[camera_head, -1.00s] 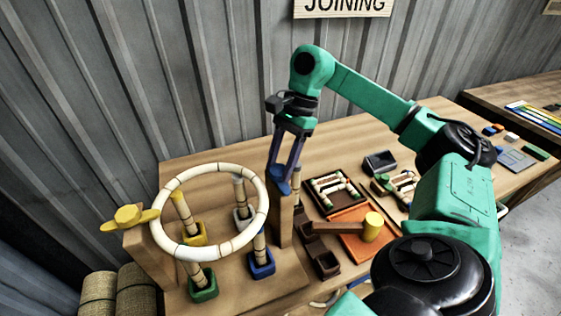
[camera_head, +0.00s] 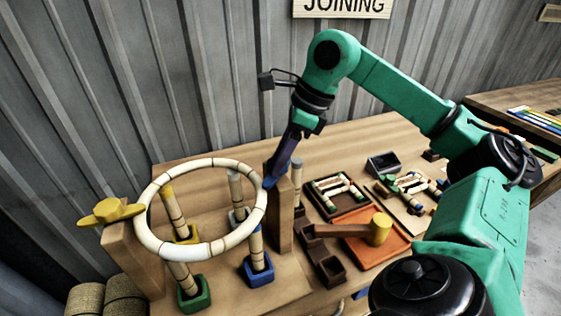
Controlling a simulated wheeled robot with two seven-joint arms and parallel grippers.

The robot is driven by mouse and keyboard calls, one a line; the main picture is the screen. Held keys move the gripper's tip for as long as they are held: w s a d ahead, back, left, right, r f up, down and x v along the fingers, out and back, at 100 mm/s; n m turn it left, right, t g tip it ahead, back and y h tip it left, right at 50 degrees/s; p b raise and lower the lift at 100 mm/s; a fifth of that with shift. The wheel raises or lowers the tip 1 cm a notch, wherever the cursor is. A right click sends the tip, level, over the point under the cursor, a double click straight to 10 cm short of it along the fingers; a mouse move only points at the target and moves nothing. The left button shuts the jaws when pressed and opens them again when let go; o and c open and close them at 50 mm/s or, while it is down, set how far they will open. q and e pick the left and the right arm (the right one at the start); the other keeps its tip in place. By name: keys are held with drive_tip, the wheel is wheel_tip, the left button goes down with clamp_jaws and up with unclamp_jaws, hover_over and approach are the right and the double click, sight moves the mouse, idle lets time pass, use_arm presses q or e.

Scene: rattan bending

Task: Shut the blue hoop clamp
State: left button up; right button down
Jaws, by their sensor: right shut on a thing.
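The blue hoop clamp (camera_head: 269,183) sits at the top of the right wooden post (camera_head: 280,215), at the right edge of the pale rattan hoop (camera_head: 203,251). My right gripper (camera_head: 272,177) reaches down from above and is shut on the clamp, hiding most of it. The blue tip lies close against the hoop's edge; I cannot tell whether it is fully down. The hoop lies roughly level above several upright rattan pieces. The yellow clamp (camera_head: 114,212) is on the left post at the hoop's left edge. My left gripper is not in view.
The rattan pieces stand in yellow, white, green (camera_head: 194,293) and blue (camera_head: 258,269) sockets below the hoop. A mallet (camera_head: 378,230) lies on an orange mat (camera_head: 393,248) to the right. Trays with small parts stand behind it. A corrugated wall closes the back.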

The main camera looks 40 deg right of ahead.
drive_tip(key=shift+m+h, duration=0.3)
drive_tip(key=shift+m, duration=0.6)
drive_tip(key=shift+r+m+t, duration=0.1)
drive_tip(key=shift+m+t, duration=0.4)
drive_tip(key=shift+m, duration=0.4)
drive_tip(key=m+h+p, duration=0.1)
drive_tip(key=m+h, duration=0.1)
drive_tip(key=m, duration=0.2)
drive_tip(key=shift+a, duration=0.15)
drive_tip(key=shift+m, duration=0.4)
drive_tip(key=shift+c, duration=1.5)
unclamp_jaws()
drive_tip(key=shift+s, duration=0.1)
